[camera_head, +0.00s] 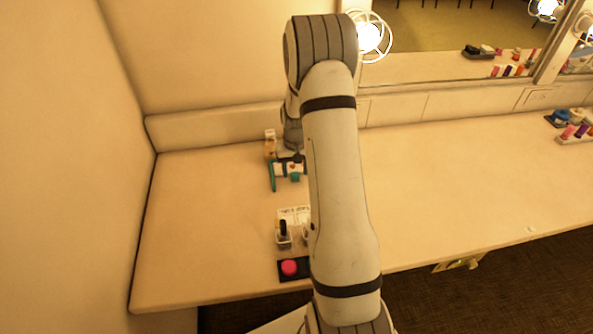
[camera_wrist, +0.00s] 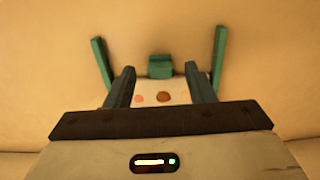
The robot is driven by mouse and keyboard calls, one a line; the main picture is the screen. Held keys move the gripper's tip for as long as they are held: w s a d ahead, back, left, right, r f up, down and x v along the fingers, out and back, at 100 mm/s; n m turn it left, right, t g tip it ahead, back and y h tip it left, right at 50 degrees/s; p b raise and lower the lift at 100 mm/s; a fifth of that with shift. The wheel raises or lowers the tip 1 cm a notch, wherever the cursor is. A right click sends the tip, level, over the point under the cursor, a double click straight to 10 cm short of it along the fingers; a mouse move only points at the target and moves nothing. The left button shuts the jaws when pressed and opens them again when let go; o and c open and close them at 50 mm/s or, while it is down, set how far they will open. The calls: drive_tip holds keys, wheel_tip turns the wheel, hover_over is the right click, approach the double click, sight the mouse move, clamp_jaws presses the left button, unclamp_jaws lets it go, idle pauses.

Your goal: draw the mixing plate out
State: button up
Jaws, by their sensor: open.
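The mixing plate (camera_wrist: 151,90) is a pale flat piece with orange and brown dabs, seen in the wrist view. A teal tab (camera_wrist: 160,66) is at its far edge in that view. Two teal bars flank it, a left bar (camera_wrist: 101,64) and a right bar (camera_wrist: 218,62). My gripper (camera_wrist: 160,74) is open, with its two dark fingers on either side of the plate and tab. I cannot tell whether the fingers touch it. The plate's near part is hidden by my gripper. In the head view the teal tab (camera_head: 295,178) shows just left of my arm.
A bottle (camera_head: 270,143) stands behind the teal bars. The counter (camera_head: 200,220) is clear at left. A mirror (camera_head: 450,40) is behind.

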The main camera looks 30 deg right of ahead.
drive_tip(key=shift+f, duration=0.8)
drive_tip(key=shift+c, duration=0.6)
clamp_jaws()
